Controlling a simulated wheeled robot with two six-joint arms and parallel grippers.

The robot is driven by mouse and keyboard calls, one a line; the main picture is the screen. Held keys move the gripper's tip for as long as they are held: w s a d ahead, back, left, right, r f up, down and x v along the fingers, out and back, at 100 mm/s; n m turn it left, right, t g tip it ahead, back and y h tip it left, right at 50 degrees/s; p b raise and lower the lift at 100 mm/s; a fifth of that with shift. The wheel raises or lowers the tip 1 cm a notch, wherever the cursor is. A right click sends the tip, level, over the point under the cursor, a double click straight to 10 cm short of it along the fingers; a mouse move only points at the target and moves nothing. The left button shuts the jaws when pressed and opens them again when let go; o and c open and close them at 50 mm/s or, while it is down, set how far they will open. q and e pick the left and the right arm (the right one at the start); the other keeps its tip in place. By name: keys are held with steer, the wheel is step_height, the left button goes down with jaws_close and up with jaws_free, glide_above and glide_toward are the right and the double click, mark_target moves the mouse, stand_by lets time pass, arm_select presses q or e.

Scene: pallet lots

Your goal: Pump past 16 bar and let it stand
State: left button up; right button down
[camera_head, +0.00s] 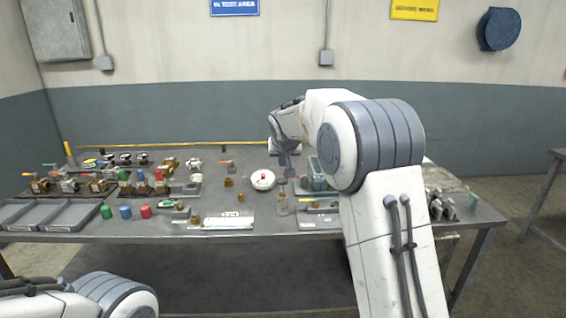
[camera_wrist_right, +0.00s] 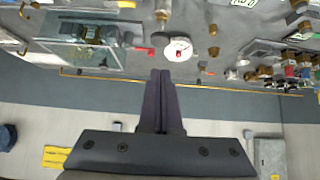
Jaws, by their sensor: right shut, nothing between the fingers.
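A white round gauge-like disc (camera_head: 263,184) with a red mark sits near the middle of the bench. It also shows in the right wrist view (camera_wrist_right: 178,49), ahead of the fingers; its reading is too small to make out. A small red part (camera_wrist_right: 143,50) lies beside it, possibly a pump handle; I cannot tell. My right gripper (camera_head: 287,176) points down just right of the disc, apart from it. In the wrist view its two dark fingers (camera_wrist_right: 161,75) are together and empty. My left arm shows at the bottom left; its gripper is out of view.
A clear greenish tray (camera_wrist_right: 70,60) with fittings stands close beside the right gripper. Valves crowd the bench's left, with grey bins (camera_head: 62,226) and green, blue and red caps (camera_head: 126,212) in front. A yellow pipe (camera_head: 180,146) runs along the back edge.

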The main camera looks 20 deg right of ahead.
stand_by(0.3)
steer(key=s+a+f+n+g+y, duration=0.2)
steer(key=s+a+n, duration=0.1)
steer(key=s+a, duration=0.7)
steer(key=s+a+f+n+g+y, duration=0.1)
steer(key=s+a+f+n+g, duration=0.15)
steer(key=s+a, duration=0.75)
steer(key=s+f+n+g, duration=0.2)
steer(key=s+f, duration=0.1)
steer(key=s, duration=1)
steer(key=s+a+f+n+g, duration=0.1)
steer(key=s+f+n+g, duration=0.1)
steer(key=s, duration=1.2)
step_height(320, 180, down, 2)
steer(key=shift+s+f+n+y, duration=0.2)
steer(key=shift+s+n+y, duration=0.1)
steer(key=shift+n, duration=0.25)
